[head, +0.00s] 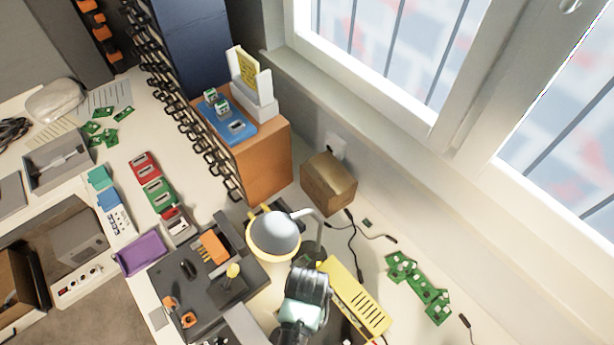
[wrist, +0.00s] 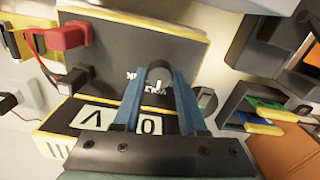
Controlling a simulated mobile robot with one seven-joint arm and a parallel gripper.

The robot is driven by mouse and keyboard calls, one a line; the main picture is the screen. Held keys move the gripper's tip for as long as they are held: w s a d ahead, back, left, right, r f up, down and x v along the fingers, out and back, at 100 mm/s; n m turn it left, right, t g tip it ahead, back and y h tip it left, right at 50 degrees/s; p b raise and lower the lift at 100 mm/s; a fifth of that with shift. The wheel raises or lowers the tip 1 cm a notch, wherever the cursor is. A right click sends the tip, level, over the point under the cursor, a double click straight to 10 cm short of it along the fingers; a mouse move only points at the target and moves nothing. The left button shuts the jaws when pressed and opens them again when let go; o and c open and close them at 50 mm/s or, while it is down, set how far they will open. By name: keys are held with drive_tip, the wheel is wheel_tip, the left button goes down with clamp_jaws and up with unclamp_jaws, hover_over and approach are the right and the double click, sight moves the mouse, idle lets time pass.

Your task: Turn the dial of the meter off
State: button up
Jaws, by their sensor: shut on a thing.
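The meter (wrist: 120,50) is a dark-faced box with yellow edges, and it fills the middle of the wrist view. In the head view its yellow case (head: 362,303) shows just right of my arm, with its face out of sight. The dial (wrist: 159,73) is a round dark knob on the meter's face, with a small light mark. My gripper (wrist: 159,82) has its two blue fingers on either side of the dial, shut on it.
A red plug (wrist: 65,36) and a black plug (wrist: 72,80) stick into the meter's left side. A lamp (head: 273,236) stands close to my arm in the head view. Green circuit boards (head: 418,283) lie on the bench to the right. A cardboard box (head: 328,184) sits behind.

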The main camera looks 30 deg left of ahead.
clamp_jaws()
drive_tip(key=shift+r+n+p, duration=0.1)
drive_tip(key=shift+n+p, duration=0.2)
drive_tip(key=shift+n, duration=0.1)
drive_tip(key=n+p, duration=0.2)
drive_tip(key=n, duration=0.1)
drive_tip(key=shift+r+n, duration=0.1)
drive_tip(key=shift+n, duration=0.2)
drive_tip(key=n+p, duration=0.1)
drive_tip(key=n, duration=0.2)
drive_tip(key=shift+n+p, duration=0.3)
drive_tip(key=shift+p, duration=0.1)
drive_tip(key=shift+n+p, duration=0.65)
drive_tip(key=shift+n, duration=1.35)
drive_tip(key=o, duration=0.9)
unclamp_jaws()
drive_tip(key=shift+f, duration=0.2)
